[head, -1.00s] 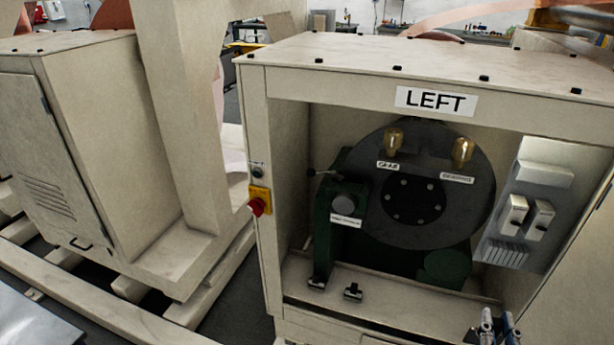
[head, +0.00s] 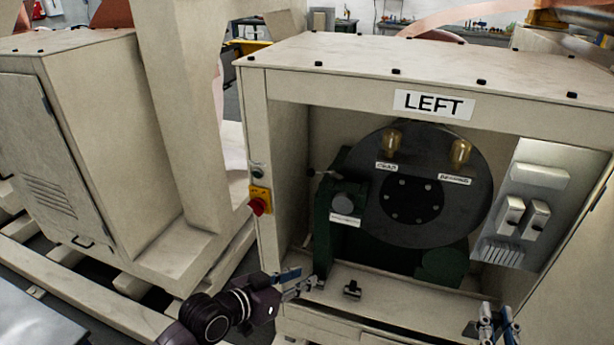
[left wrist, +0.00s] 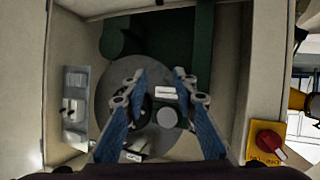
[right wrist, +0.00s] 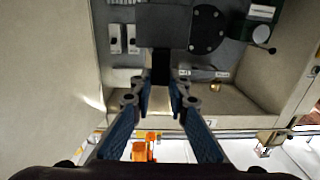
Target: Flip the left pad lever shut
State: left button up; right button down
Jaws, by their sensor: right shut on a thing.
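Under the LEFT sign, two small black fittings stand on the machine's front ledge: the left fitting (head: 320,284) and the right fitting (head: 352,289). I cannot tell which way their levers point. A thin lever with a dark knob (head: 314,173) sticks out left of the green housing. My left gripper (head: 298,283) is at the left fitting; contact is unclear. In the left wrist view my left gripper (left wrist: 160,76) has its fingers apart with nothing visibly between. My right gripper (head: 494,318) is low at right, shut on a dark stem with a grey block (right wrist: 163,27).
The cabinet frame (head: 262,180) surrounds the opening, with a red stop knob (head: 257,206) on its left post. Inside are a dark disc (head: 425,215) with two brass cups and a switch panel (head: 525,205) at right.

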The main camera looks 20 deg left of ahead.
aim_at(308, 175)
pick_arm(q)
jog(key=w+a+r+n+t, duration=0.1)
jog(key=w+a+r+t, duration=0.3)
jog(key=r, duration=0.3)
jog(key=w+a+r+n+t, duration=0.1)
jog(key=w+a+r, duration=0.4)
jog(key=w+r, duration=0.2)
jog(key=x, duration=1.1)
jog(key=shift+w+d+r, duration=0.1)
jog(key=shift+w+d, duration=0.05)
jog(key=shift+w, duration=0.15)
jog(key=shift+c, duration=0.4)
